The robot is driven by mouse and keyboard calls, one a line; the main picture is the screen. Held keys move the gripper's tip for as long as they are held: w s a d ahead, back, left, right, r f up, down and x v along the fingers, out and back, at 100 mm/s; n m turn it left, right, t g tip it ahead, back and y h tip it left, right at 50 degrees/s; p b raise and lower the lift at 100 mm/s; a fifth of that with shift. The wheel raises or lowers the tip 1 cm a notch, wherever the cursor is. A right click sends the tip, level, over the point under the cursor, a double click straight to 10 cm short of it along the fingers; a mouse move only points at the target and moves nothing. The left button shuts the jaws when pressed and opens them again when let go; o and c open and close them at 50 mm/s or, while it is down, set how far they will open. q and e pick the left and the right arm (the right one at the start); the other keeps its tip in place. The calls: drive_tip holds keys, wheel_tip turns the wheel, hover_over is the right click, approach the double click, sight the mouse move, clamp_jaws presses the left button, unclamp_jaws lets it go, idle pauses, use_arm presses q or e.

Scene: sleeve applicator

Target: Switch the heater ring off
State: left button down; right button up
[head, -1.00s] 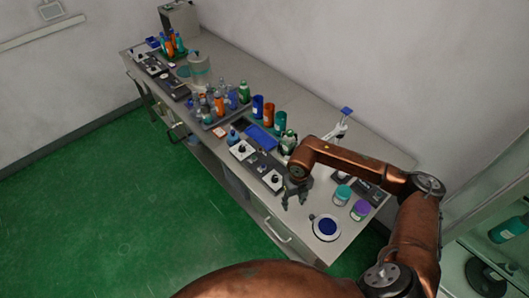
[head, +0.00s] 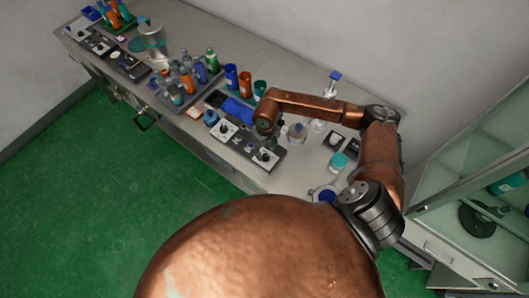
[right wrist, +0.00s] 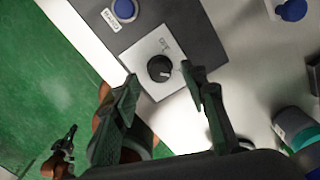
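A dark control panel (head: 240,140) lies along the front edge of the bench, with two white knob plates. The black knob (right wrist: 160,69) on its white plate (right wrist: 142,52) shows in the right wrist view, with small lettering beside it. My right gripper (right wrist: 158,77) is open, with one finger on each side of this knob in the picture; I cannot tell if they touch it. In the head view the right gripper (head: 268,132) is over the panel, partly hidden by its arm. The left gripper (right wrist: 66,150) appears small and low left in the right wrist view. I cannot identify the heater ring.
A blue button (right wrist: 124,9) sits beside the knob plate. A teal-lidded jar (head: 338,162) and a round white-rimmed thing with a blue middle (head: 326,194) stand right of the panel. Several bottles (head: 188,77) crowd a tray to the left. A glass cabinet (head: 480,175) stands at right.

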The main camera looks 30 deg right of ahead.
sight(266, 157)
drive_tip(key=shift+f, duration=1.1)
use_arm(q)
drive_tip(key=shift+w+r, duration=0.2)
drive_tip(key=shift+w, duration=0.8)
use_arm(e)
drive_tip(key=c, duration=0.5)
use_arm(q)
drive_tip(key=shift+s+f, duration=0.1)
drive_tip(key=shift+s, duration=0.35)
use_arm(e)
clamp_jaws()
